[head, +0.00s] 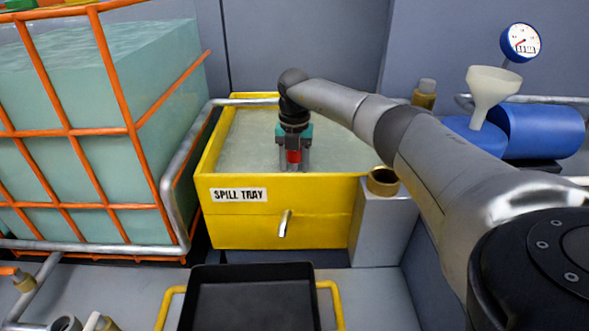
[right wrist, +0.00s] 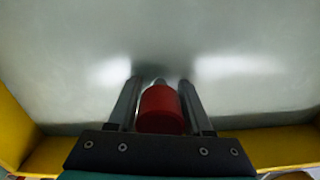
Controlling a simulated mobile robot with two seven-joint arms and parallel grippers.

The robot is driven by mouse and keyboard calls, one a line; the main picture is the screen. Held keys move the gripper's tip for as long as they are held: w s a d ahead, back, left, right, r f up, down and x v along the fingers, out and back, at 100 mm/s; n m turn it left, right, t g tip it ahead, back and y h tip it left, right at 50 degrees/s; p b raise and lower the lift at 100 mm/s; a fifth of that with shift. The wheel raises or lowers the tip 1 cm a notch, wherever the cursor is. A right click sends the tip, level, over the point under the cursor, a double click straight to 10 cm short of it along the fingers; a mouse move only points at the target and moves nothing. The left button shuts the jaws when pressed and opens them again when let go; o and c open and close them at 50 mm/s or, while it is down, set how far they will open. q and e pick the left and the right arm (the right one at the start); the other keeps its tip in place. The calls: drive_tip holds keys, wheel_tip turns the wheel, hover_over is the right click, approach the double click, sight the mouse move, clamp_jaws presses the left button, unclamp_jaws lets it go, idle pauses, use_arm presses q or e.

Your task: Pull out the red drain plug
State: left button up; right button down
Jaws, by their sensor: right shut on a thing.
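The red drain plug (head: 293,156) is between the fingers of my right gripper (head: 293,168), over the grey inside of the yellow spill tray (head: 327,212). In the right wrist view the plug (right wrist: 161,108) sits between the two fingers of the right gripper (right wrist: 160,90), which are shut on it. The plug's lower end and whether it touches the tray floor or a drain hole cannot be told. My left gripper is not in view.
A caged tank of pale green liquid (head: 120,85) stands left of the tray. A black pan (head: 250,300) with yellow handles is in front. A silver spout (head: 285,223) sticks out of the tray's front. A white funnel (head: 490,90) and blue drum (head: 540,130) are at right.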

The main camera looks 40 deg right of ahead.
drive_tip(key=c, duration=0.9)
unclamp_jaws()
drive_tip(key=shift+c, duration=0.2)
drive_tip(key=c, duration=0.4)
drive_tip(key=shift+r+p, duration=0.3)
drive_tip(key=shift+p, duration=0.1)
drive_tip(key=shift+r+p, duration=2.35)
drive_tip(key=shift+p, duration=0.25)
